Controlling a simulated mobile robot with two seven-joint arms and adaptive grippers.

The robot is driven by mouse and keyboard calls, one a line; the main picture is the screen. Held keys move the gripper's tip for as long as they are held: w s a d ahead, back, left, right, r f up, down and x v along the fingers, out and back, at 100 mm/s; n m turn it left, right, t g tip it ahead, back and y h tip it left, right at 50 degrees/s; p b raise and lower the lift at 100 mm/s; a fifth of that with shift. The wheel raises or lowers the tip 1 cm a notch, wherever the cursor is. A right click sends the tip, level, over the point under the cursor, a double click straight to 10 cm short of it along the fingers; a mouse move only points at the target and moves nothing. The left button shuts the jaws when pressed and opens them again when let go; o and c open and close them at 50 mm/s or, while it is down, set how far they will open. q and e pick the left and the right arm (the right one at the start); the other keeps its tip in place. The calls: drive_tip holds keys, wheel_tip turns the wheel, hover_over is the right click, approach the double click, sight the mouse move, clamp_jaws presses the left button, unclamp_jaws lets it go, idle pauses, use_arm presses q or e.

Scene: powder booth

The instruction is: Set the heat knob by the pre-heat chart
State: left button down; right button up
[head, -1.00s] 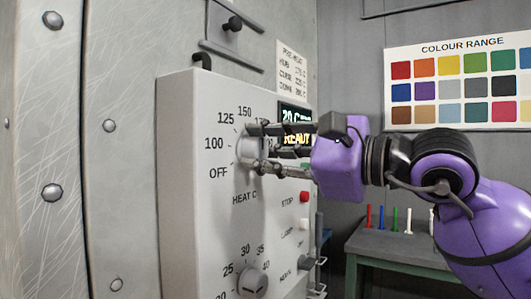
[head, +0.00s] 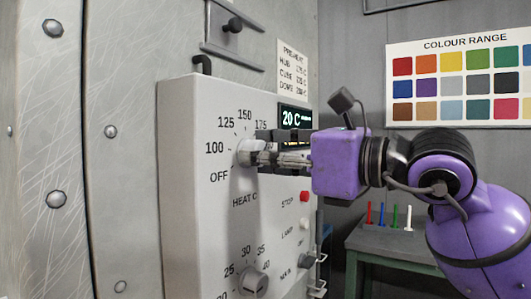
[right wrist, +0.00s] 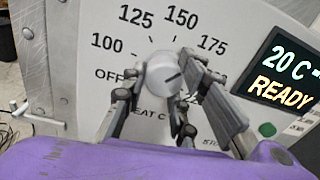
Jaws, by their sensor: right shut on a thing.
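The grey heat knob (head: 250,152) sits on the pale control panel (head: 180,200), ringed by printed numbers. My right gripper (head: 256,154) is shut on it from the right. In the right wrist view the fingers (right wrist: 165,88) lie on both sides of the heat knob (right wrist: 163,72). Its dark pointer line tilts up and right, roughly toward 175; its exact setting is unclear. The pre-heat chart (head: 292,68) hangs behind the panel with three rows; its numbers are too small to read surely. The display (right wrist: 285,75) reads 20 C and READY. My left gripper is out of view.
A second knob (head: 255,281) is lower on the panel. A red stop button (head: 305,196) and more switches lie below my right gripper. A colour range board (head: 460,80) hangs behind. A green bench (head: 385,243) holds several coloured sticks.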

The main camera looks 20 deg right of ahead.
drive_tip(key=shift+a+f, duration=0.25)
drive_tip(key=shift+f, duration=0.15)
drive_tip(key=o, duration=1)
drive_tip(key=shift+s, duration=0.1)
drive_tip(key=shift+r, duration=0.3)
drive_tip(key=v, duration=1.2)
